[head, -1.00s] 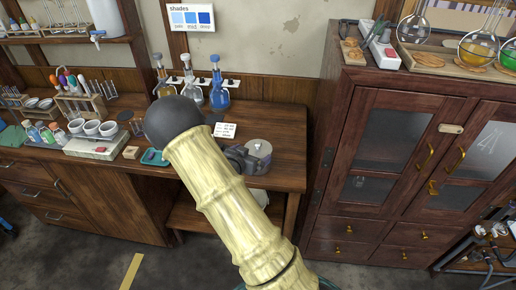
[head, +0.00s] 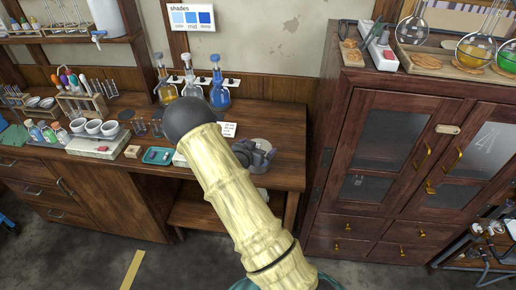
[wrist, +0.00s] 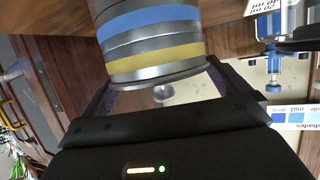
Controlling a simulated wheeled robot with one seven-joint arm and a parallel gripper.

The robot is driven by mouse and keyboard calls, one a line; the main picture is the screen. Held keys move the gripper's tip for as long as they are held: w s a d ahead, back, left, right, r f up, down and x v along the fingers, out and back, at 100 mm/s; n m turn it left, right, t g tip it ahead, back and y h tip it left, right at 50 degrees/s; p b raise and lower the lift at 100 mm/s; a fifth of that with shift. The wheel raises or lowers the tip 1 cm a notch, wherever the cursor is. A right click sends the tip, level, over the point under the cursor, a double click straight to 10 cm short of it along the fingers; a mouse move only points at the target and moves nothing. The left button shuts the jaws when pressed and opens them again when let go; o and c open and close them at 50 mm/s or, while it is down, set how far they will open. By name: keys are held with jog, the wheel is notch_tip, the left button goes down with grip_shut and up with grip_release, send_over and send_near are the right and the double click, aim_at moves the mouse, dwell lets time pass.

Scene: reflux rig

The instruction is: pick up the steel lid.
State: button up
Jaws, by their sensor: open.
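The steel lid (wrist: 158,79) shows in the wrist view as a grey disc with a round knob (wrist: 163,94). It caps a grey canister (wrist: 152,42) with blue and yellow bands, which appears upside down there. My gripper (wrist: 165,88) is open. Its two dark fingers stand on either side of the lid and knob, and a gap shows around the knob. In the head view the lid (head: 263,144) is a small grey patch at the right end of the wooden bench, partly hidden by my gripper (head: 254,157).
A white label card (head: 228,129), a teal tray (head: 158,155) and white cups (head: 93,127) are to the left. A tall cabinet (head: 340,130) stands close on the right.

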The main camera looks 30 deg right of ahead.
jog(key=c, duration=0.6)
jog(key=shift+c, duration=0.2)
notch_tip(320, 180, up, 10)
jog(key=shift+r+b, duration=0.1)
jog(key=shift+b, duration=0.5)
